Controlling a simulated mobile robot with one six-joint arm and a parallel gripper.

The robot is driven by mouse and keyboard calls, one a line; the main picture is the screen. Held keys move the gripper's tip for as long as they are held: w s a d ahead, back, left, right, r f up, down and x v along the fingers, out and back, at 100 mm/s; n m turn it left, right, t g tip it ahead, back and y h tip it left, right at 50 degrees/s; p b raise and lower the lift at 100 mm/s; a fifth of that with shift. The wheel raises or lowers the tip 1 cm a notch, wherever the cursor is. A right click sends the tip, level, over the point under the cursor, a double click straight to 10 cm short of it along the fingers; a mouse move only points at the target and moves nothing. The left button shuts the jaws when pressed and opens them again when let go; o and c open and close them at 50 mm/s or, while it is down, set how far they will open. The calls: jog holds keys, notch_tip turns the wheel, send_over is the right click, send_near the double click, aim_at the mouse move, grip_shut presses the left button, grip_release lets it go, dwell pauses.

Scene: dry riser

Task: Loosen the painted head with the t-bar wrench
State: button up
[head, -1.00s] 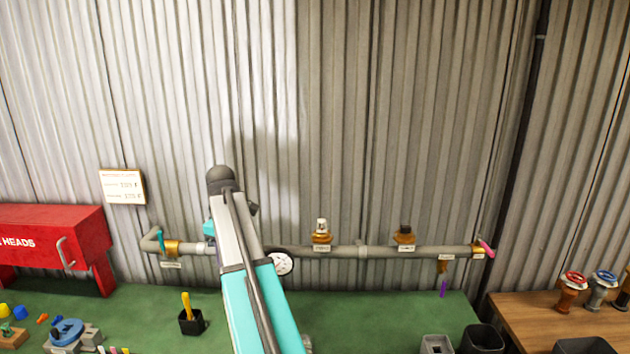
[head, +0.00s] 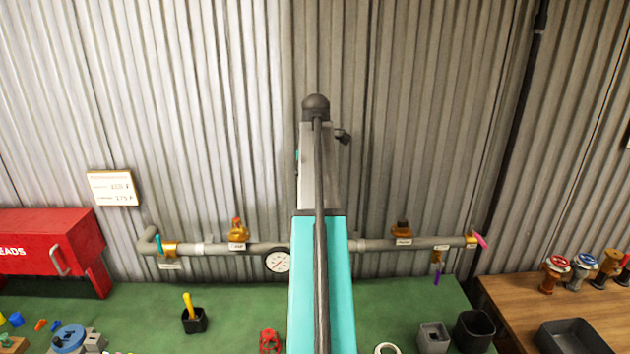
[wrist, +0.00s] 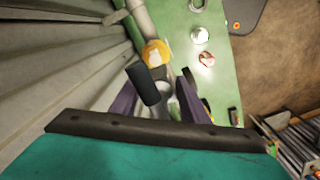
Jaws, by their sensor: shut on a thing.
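In the wrist view my gripper (wrist: 160,84) has its purple fingers closed around a grey shaft. A thick black bar (wrist: 147,84) sits across it, which appears to be the t-bar wrench. A round brass-orange fitting (wrist: 156,53) on the grey pipe lies just beyond the bar; I cannot tell whether they touch. In the head view my arm hides the gripper, the wrench and the middle of the pipe. I cannot tell which is painted.
The grey pipe (head: 375,245) runs along the corrugated wall, with a gauge (head: 277,261) below it. The green bench holds a black cup with a yellow tool (head: 194,319), a red part (head: 270,340) and dark bins (head: 474,331). A red cabinet (head: 48,242) is left.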

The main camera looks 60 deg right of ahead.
jog(key=shift+s+d+r, duration=0.65)
jog(key=shift+s, duration=0.05)
jog(key=shift+f+b, duration=0.65)
jog(key=shift+f, duration=2.2)
jog(key=shift+p, duration=0.45)
jog(key=shift+f+b, duration=0.8)
jog(key=shift+f, duration=1.85)
dwell(0.7)
